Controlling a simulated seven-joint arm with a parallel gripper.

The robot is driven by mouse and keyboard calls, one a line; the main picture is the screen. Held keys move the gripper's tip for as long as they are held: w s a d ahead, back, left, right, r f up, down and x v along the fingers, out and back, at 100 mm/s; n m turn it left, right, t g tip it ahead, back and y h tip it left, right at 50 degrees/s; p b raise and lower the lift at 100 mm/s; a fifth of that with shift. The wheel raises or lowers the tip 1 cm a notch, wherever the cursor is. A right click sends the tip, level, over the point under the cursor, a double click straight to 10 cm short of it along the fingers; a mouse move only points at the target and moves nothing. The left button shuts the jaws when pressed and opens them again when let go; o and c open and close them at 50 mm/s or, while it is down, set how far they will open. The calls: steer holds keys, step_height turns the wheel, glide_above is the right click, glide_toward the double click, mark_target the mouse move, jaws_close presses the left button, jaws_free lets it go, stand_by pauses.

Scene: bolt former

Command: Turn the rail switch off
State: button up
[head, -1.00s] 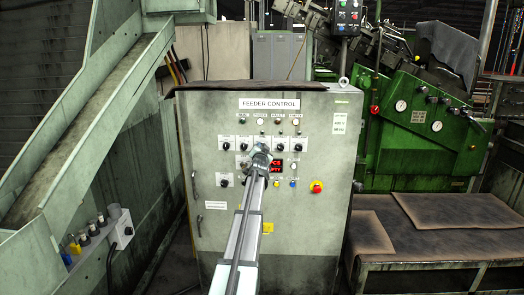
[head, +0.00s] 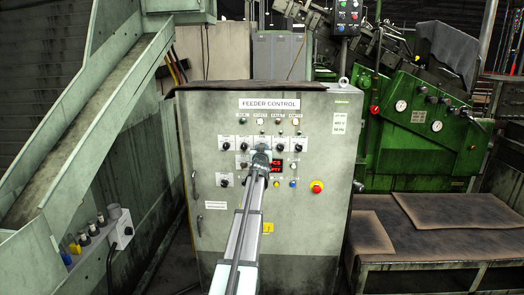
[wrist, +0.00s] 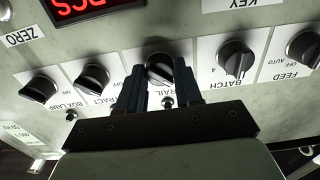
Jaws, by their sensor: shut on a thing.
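The rail switch (wrist: 160,68) is a round black knob on a white plate marked RAIL, seen upside down in the wrist view. My gripper (wrist: 160,78) has its two dark fingers on either side of this knob and is shut on it. The fingers cover the sides of the plate and part of its lettering, so I cannot tell the knob's set position. In the head view my gripper (head: 261,158) is at the middle of the feeder control panel (head: 325,220), and it hides the rail switch there.
Similar knobs sit close by: the batch knob (wrist: 236,60), the feed knob (wrist: 304,48) and the box lamp knob (wrist: 39,90). A red display (wrist: 90,8) is close to the row. A red and yellow emergency button (head: 316,187) is lower right on the panel.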

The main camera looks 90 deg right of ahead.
stand_by(0.4)
steer(key=o, duration=1)
steer(key=shift+o, duration=0.2)
steer(key=a, duration=1.3)
steer(key=shift+a, duration=0.4)
